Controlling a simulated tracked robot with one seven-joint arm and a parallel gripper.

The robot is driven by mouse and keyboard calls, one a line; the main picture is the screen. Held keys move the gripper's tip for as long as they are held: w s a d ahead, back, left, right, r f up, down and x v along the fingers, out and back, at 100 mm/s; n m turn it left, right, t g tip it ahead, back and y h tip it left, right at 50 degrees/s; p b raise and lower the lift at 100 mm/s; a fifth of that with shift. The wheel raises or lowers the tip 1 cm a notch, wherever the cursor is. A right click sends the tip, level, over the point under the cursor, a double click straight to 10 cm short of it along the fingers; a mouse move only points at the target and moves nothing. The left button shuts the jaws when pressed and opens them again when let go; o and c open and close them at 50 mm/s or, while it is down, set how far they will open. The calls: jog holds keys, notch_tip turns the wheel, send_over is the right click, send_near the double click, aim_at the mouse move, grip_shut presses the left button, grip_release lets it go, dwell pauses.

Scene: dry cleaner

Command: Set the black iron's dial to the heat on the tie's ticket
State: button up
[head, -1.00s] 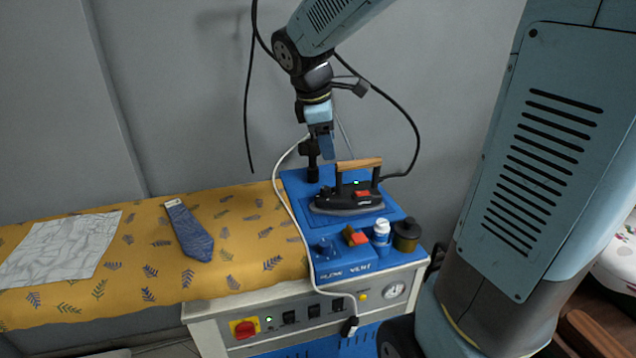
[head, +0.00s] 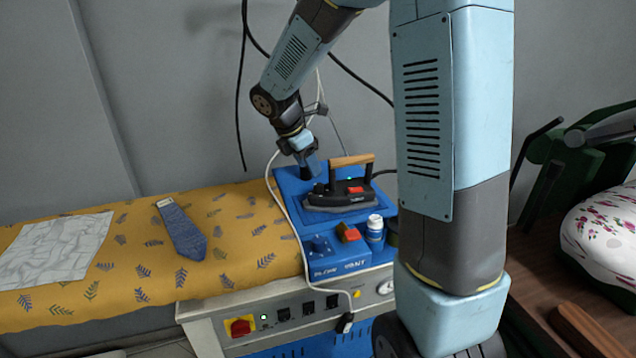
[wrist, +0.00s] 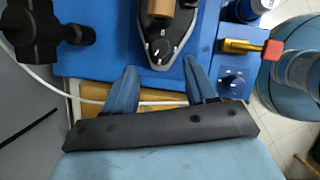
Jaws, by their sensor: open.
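The black iron (head: 340,197) with a wooden handle rests on the blue board. In the head view my gripper (head: 312,168) is beside the iron's left end.
A blue control block with a knob (head: 321,245) and a red-tipped lever (head: 348,232) stands in front of the iron. A white-capped bottle (head: 375,230) is beside it. A white cord (head: 285,215) runs down the board's left side. A white sheet (head: 55,248) lies left.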

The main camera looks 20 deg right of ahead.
aim_at(317, 185)
jog(key=x, duration=0.7)
jog(key=shift+d+f, duration=0.2)
jog(key=shift+f, duration=0.15)
jog(key=shift+w, duration=0.1)
jog(key=c, duration=0.9)
jog(key=shift+d, duration=0.2)
jog(key=shift+c, duration=0.6)
jog(key=shift+a, duration=0.15)
jog(key=shift+a, duration=0.15)
